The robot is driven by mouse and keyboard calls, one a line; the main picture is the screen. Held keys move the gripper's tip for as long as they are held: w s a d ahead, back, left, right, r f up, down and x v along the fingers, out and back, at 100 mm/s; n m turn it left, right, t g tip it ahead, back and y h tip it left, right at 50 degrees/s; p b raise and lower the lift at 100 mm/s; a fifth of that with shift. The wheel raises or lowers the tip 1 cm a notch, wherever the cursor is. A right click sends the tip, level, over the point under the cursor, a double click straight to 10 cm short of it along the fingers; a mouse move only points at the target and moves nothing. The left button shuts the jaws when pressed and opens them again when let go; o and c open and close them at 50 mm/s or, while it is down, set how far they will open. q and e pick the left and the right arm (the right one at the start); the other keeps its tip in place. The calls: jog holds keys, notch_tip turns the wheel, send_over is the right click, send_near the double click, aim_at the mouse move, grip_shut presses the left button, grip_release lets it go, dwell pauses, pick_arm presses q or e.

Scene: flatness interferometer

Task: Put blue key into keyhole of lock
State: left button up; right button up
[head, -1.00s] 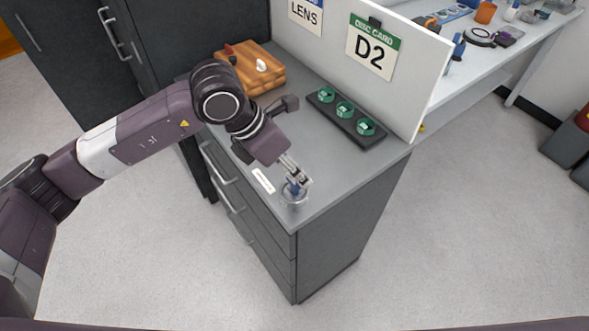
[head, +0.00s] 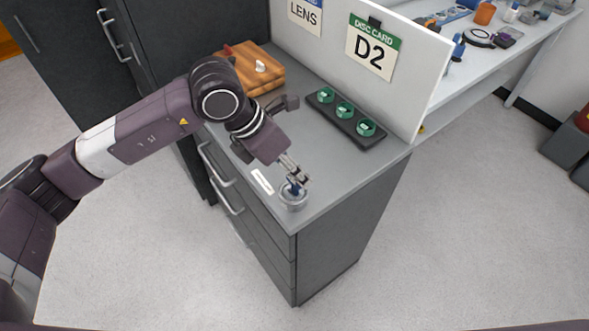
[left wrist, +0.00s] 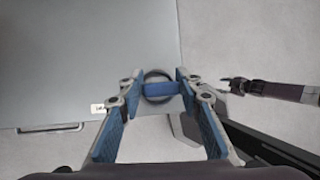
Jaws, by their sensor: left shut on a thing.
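My left gripper (head: 298,178) is shut on the blue key at the near corner of the grey counter. The blue key (left wrist: 161,88) shows between the fingers in the left wrist view. The lock is a round grey piece (head: 292,203) on the counter, directly below the fingertips. Its dark ring shows around the key in the left wrist view. The key's lower end and the keyhole are hidden, so I cannot tell how deep the key sits. My right gripper (left wrist: 232,86) shows small at the right of the left wrist view, away from the counter; its jaws are unclear.
A white label (head: 262,181) lies beside the lock. A black tray (head: 357,138) with green pieces stands by the white divider (head: 428,75). A wooden box (head: 262,88) stands at the back left. The counter's edge is close to the lock.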

pick_arm(q)
jog(key=shift+f, duration=0.25)
jog(key=shift+r+b, duration=0.35)
jog(key=shift+b, duration=0.05)
dwell(0.4)
jog(key=shift+s+a+b, duration=0.15)
jog(key=shift+a+b, duration=0.05)
jog(key=shift+b, duration=0.2)
dwell(0.7)
jog(key=shift+f+b, duration=0.3)
jog(key=shift+f, duration=0.05)
jog(key=shift+r, duration=0.25)
dwell(0.3)
jog(key=shift+r, duration=0.2)
jog(key=shift+r+p, duration=0.9)
jog(key=shift+r, duration=1.5)
